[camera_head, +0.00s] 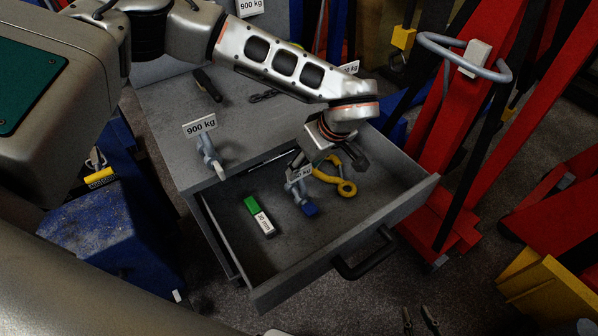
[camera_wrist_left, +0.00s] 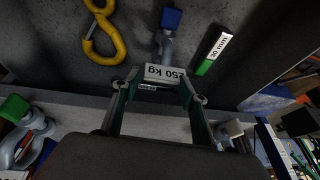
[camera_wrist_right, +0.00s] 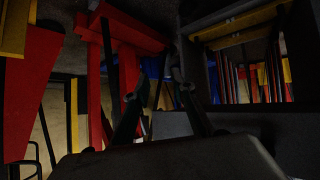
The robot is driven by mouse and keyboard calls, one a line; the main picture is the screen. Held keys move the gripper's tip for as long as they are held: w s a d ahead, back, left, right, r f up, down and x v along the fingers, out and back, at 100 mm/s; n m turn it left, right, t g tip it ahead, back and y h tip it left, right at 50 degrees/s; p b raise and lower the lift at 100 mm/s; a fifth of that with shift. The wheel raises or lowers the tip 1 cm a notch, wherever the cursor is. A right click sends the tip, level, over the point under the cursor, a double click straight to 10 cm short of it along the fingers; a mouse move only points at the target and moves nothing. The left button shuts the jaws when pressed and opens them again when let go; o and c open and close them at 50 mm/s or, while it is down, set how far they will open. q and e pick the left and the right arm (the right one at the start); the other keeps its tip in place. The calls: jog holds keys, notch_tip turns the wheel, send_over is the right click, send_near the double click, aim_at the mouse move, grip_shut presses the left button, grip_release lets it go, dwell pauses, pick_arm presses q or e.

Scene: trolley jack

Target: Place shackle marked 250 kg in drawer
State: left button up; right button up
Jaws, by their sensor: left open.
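The shackle marked 250 kg (camera_head: 298,187) lies in the open drawer (camera_head: 345,232), grey with a blue end and a white tag. In the left wrist view the shackle (camera_wrist_left: 167,45) is just beyond my fingertips, and its tag (camera_wrist_left: 163,73) shows between them. My left gripper (camera_head: 322,160) is open over the drawer, close above the shackle; it also shows in the left wrist view (camera_wrist_left: 160,83). Whether a finger touches the tag I cannot tell. My right gripper (camera_wrist_right: 158,88) is open with nothing between its fingers; the head view does not show it.
In the drawer lie a yellow hook (camera_head: 340,183) and a green-and-white block marked 30 mm (camera_head: 258,215). Red jack frames (camera_head: 455,150) stand right of the drawer.

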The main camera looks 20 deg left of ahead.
pick_arm(q)
jog(key=shift+v, duration=1.05)
